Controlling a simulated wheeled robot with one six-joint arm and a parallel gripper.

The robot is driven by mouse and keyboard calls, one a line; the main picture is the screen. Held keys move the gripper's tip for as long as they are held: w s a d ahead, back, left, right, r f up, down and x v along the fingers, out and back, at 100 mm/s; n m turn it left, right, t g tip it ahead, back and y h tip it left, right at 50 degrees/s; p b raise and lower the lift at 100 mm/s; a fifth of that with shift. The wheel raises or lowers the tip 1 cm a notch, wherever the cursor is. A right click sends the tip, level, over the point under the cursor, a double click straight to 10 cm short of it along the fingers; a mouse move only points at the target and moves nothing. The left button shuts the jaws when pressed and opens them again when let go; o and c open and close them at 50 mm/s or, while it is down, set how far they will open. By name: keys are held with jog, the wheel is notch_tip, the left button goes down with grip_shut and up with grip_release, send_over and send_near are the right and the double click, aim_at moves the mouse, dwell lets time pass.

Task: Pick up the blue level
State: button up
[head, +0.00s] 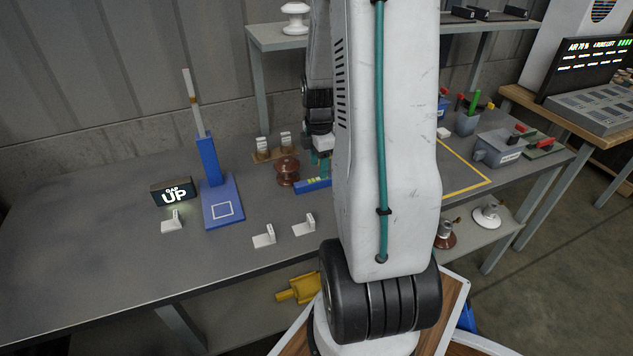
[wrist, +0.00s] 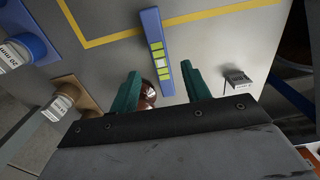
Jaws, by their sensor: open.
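The blue level (head: 312,186) lies on the grey bench, partly hidden behind my arm in the head view. In the wrist view the blue level (wrist: 152,27) is a long narrow bar with several yellow-green windows, running away from me. My gripper (wrist: 161,70) is open, with its teal fingers on either side of the level's near part. The fingers also show beside my arm in the head view (head: 320,160), just over the level. I cannot tell how far above it they are.
A brown insulator (head: 287,171) stands close to the level's left end; it also shows by the left finger (wrist: 150,92). A blue stand (head: 209,160), a lit "UP" sign (head: 173,192) and white blocks (head: 264,237) are to the left. A yellow-outlined area (head: 470,170) is on the right.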

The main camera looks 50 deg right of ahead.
aim_at(319, 179)
notch_tip(319, 179, down, 5)
jog(key=shift+f, duration=0.1)
grip_shut()
dwell(0.3)
